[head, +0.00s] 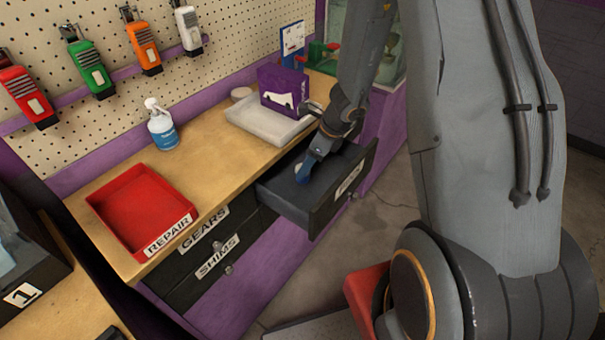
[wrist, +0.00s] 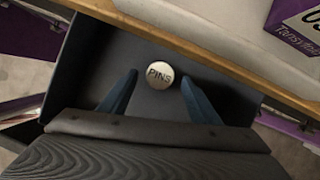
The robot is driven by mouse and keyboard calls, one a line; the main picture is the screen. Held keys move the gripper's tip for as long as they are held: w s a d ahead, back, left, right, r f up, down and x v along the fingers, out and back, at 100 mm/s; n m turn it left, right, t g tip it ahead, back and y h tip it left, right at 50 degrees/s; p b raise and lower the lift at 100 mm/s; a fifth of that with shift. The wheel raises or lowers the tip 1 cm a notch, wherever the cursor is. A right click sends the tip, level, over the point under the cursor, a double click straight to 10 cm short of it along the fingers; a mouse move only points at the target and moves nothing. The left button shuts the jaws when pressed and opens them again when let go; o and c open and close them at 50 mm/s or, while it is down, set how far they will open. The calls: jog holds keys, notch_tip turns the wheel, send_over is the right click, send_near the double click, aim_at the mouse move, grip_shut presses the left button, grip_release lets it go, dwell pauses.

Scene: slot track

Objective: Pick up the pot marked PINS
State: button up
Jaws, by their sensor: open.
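The pot marked PINS (wrist: 159,74) is a small round pot with a pale lid, seen from above in the wrist view. It stands on the dark floor of an open drawer (wrist: 82,62). My gripper (wrist: 158,84) is open, its two blue fingers on either side of and a little short of the pot, with gaps to both. In the head view my gripper (head: 303,172) reaches down into the open drawer (head: 279,203). A small pale bit at the fingertips there may be the pot, mostly hidden by the gripper.
The workbench (head: 218,152) edge runs just behind the drawer. On it are a pale tray (head: 262,124), a purple box (head: 281,90), a spray bottle (head: 161,126) and a red REPAIR tray (head: 135,210). Closed GEARS (head: 203,228) and SHIMS (head: 216,258) drawers are to the left.

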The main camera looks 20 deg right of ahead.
jog(key=shift+x, duration=1.85)
jog(key=shift+s, duration=0.1)
jog(key=c, duration=1.2)
jog(key=shift+o, duration=0.2)
jog(key=shift+r, duration=0.1)
